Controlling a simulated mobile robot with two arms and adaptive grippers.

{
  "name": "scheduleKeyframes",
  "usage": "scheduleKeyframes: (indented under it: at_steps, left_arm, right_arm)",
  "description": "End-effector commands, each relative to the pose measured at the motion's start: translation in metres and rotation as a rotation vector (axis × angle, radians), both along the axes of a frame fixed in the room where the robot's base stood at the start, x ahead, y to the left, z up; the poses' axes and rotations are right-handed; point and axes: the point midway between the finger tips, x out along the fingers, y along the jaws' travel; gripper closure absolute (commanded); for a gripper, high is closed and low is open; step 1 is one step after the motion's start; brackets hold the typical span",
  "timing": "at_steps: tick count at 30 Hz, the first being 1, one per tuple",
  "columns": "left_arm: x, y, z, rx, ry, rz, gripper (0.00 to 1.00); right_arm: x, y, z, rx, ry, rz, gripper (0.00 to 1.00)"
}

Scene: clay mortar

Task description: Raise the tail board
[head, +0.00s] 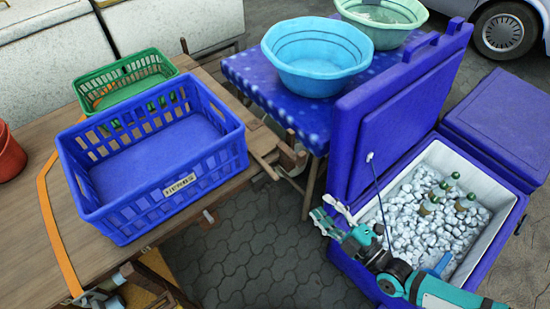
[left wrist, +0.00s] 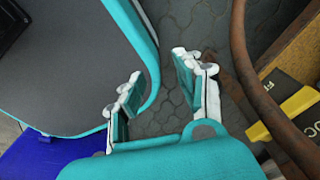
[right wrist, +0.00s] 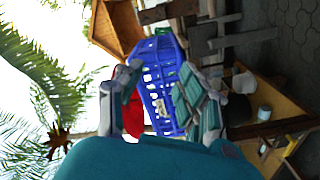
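The wooden cart bed (head: 40,225) fills the left of the head view. A wooden end piece with fittings (head: 268,145) is at its right edge. A yellow board (head: 160,270) shows low under the near edge, and a yellow panel with black labels (left wrist: 292,112) shows in the left wrist view; I cannot tell which part is the tail board. My right gripper (head: 330,218) is open and empty, in the air between the cart and the ice box. Its fingers show apart in the right wrist view (right wrist: 160,103). My left gripper (left wrist: 155,90) is open and empty above the paving.
A blue crate (head: 75,165) and a green basket (head: 97,80) stand on the bed. An open blue ice box (head: 388,115) with bottles in ice is at right. Blue-clothed table (head: 245,75) holds basins. Paving (head: 260,250) between is clear. A curved brown bar (left wrist: 240,60) runs beside my left gripper.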

Motion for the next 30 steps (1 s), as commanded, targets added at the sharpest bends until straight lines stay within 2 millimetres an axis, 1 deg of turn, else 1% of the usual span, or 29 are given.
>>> scheduleKeyframes:
  at_steps: [4,7,15,21,25,30]
  left_arm:
    - [-0.001,0.003,0.0,0.003,0.001,0.0,0.65]
    - [-0.001,0.002,0.0,0.002,0.001,0.0,0.65]
    - [0.0,0.001,0.0,0.001,0.0,0.0,0.65]
    - [0.0,0.0,0.0,0.0,0.0,0.0,0.65]
    - [0.0,0.0,0.0,0.0,0.0,0.0,0.65]
    - [0.0,0.0,0.0,0.0,0.0,0.0,0.65]
  right_arm:
    - [-0.004,-0.003,-0.001,-0.001,0.001,0.0,0.62]
    - [-0.014,-0.01,-0.002,-0.002,0.005,-0.001,0.62]
    - [-0.06,-0.043,-0.002,-0.003,0.006,0.0,0.62]
    - [-0.087,-0.062,-0.001,-0.002,0.003,0.001,0.62]
    - [-0.095,-0.069,-0.001,-0.001,0.002,0.0,0.62]
    - [-0.098,-0.071,0.0,0.001,-0.001,0.0,0.62]
